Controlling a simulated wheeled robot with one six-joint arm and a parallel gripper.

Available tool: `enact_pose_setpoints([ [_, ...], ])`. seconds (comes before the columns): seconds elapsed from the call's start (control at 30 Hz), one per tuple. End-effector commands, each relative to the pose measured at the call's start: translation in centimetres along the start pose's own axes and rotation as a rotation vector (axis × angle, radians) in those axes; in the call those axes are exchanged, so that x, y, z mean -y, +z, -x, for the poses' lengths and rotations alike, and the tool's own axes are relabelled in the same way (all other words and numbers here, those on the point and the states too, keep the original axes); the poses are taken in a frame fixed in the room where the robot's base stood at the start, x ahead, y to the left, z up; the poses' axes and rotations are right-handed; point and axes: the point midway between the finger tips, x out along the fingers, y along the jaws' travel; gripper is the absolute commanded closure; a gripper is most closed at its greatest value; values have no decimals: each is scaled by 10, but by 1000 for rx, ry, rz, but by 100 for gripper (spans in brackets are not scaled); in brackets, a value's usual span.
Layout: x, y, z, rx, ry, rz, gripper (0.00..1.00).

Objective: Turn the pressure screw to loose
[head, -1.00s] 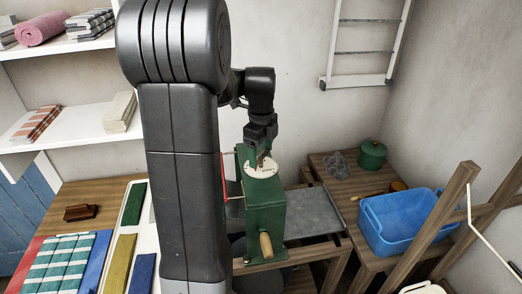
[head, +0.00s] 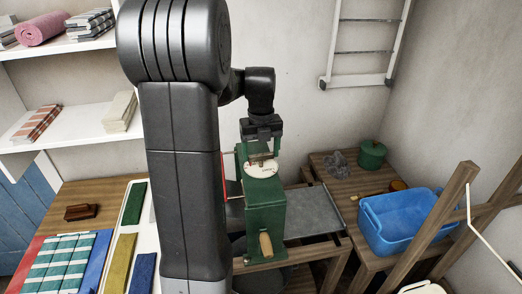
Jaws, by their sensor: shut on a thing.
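The pressure screw sits on top of a green mangle (head: 265,215), with a pale round dial plate (head: 261,169) around it. My gripper (head: 261,156) points down from above and is shut on the screw's handle just over the dial. The handle is mostly hidden between the fingers, and the dial markings are too small to read. A wooden crank grip (head: 265,244) is on the mangle's front side.
A grey metal tray (head: 315,212) extends to the right of the mangle. A blue basin (head: 395,220), a green lidded pot (head: 372,154) and a wooden frame (head: 440,215) stand farther right. Folded cloths (head: 62,262) lie at left.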

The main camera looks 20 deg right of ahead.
Motion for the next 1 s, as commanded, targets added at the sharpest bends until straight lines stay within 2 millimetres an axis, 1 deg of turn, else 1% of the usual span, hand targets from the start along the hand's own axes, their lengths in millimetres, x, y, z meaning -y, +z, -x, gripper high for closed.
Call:
enact_pose_setpoints([
  [0.23,0,0,1,2,-2,-62,50],
  [0.7,0,0,1,2,-1,-74,50],
  [0.73,0,0,1,2,-1,-74,21],
  [0.8,0,0,1,2,-1,-74,8],
  [0.83,0,0,1,2,-1,-73,5],
  [1.0,0,0,0,1,-1,-73,5],
])
